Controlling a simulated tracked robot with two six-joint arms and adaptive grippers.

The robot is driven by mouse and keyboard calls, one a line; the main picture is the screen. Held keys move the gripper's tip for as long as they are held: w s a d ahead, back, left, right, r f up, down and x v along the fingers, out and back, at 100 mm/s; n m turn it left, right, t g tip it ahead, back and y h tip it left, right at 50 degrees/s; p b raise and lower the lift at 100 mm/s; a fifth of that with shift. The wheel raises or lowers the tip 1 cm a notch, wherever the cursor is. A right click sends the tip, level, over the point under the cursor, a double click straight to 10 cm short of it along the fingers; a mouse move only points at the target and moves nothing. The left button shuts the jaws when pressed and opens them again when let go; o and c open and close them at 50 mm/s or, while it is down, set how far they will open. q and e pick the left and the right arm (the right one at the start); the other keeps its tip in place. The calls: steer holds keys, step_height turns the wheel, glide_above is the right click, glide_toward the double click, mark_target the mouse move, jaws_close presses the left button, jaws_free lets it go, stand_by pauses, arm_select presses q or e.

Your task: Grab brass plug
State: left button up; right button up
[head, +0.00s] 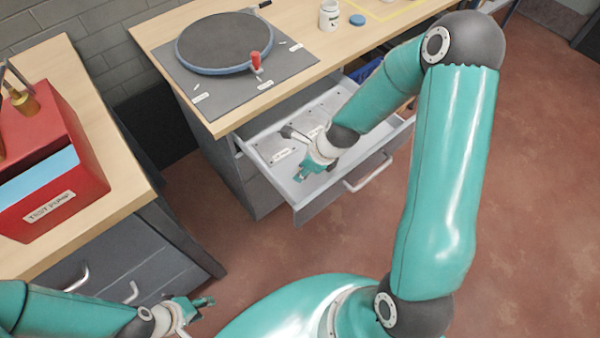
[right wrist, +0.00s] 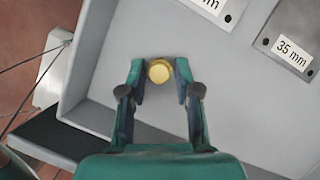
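A small round brass plug (right wrist: 159,71) lies on the grey floor of the open drawer, near its corner. In the right wrist view my right gripper (right wrist: 160,85) is open, with one finger on each side of the plug and a gap on both sides. In the head view my right gripper (head: 307,171) reaches down into the drawer (head: 296,203); the plug is hidden there. My left gripper (head: 198,304) is low at the bottom left, away from the drawer and empty; its fingers look apart.
Labelled plates (right wrist: 288,52) lie in the drawer beside the plug. Above it is a wooden bench with a round dark plate (head: 228,42) and a white jar (head: 329,15). A red test pump box (head: 75,205) stands on the left bench.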

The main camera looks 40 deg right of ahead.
jaws_close()
steer(key=shift+r, duration=0.2)
